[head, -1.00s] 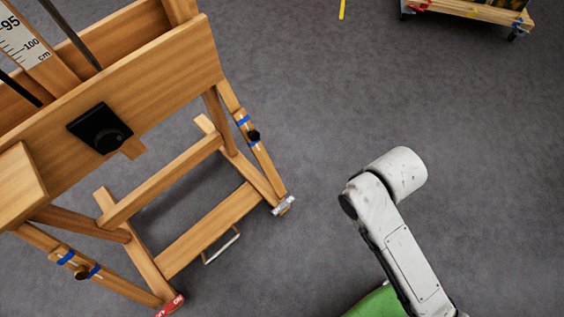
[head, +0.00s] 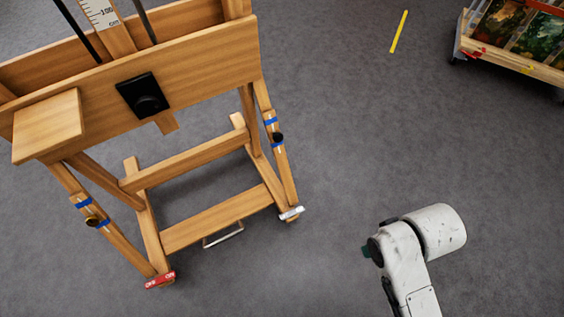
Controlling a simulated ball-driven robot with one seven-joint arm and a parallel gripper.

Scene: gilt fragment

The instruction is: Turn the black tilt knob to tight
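A wooden easel (head: 190,170) stands at the left of the head view. I cannot tell which one is the tilt knob, and no tight marking is readable. My white arm shows at the lower right, well apart from the easel. My gripper is out of view.
A red tag (head: 160,280) is on the easel's left foot, and a metal piece (head: 291,213) is on the right foot. A wheeled rack with paintings (head: 520,45) stands at the upper right. A yellow floor strip (head: 399,32) lies beyond.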

